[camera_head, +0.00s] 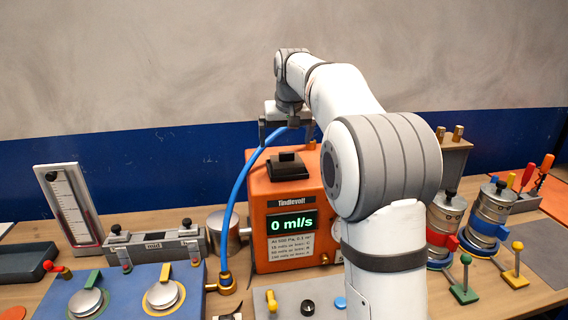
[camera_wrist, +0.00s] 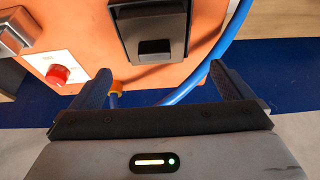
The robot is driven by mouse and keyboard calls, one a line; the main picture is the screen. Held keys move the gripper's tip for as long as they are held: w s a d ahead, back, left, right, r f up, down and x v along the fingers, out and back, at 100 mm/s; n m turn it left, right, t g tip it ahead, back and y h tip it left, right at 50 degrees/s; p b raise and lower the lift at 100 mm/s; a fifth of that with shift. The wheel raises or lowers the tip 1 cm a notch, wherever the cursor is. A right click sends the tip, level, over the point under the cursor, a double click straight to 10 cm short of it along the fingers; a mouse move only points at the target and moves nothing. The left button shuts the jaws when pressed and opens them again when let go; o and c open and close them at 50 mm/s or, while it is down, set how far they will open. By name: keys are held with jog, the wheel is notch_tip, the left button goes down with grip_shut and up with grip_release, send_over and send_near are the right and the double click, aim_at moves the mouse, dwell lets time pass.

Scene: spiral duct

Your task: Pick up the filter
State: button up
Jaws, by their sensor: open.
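No part is plainly marked as the filter, and I cannot tell which one it is. My gripper (camera_head: 286,140) is open above the back of the orange Tindlevolt box (camera_head: 262,215). The fingers also show in the wrist view (camera_wrist: 160,74), spread apart with nothing clamped between them. A black block with a recessed face (camera_wrist: 152,40) sits on the orange box, ahead of the fingers; it shows on the box's top in the head view (camera_head: 286,164). A blue hose (camera_head: 238,185) arcs up towards my gripper; in the wrist view it runs past the fingertips (camera_wrist: 196,80).
The box display (camera_head: 292,223) reads 0 ml/s. A blue panel with round knobs (camera_head: 122,292) stands front left, a flow gauge (camera_head: 69,203) behind it. Banded metal canisters (camera_head: 488,215) and levers stand right. A red knob (camera_wrist: 58,75) shows on the box. My arm hides part of the bench.

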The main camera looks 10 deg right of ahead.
aim_at(287, 152)
jog(key=x, duration=0.2)
jog(key=p+x, duration=0.1)
jog(key=x, duration=0.4)
jog(key=shift+s+d+p, duration=0.1)
jog(key=shift+d+p, duration=0.25)
jog(key=shift+c, duration=0.4)
jog(key=c, duration=1)
jog(key=shift+o, duration=0.2)
jog(key=shift+r, duration=0.2)
notch_tip(287, 152, up, 9)
jog(key=shift+f+b, duration=0.15)
jog(key=shift+b, duration=0.3)
jog(key=shift+f+b, duration=0.45)
jog(key=shift+b, duration=0.35)
jog(key=shift+s, duration=0.1)
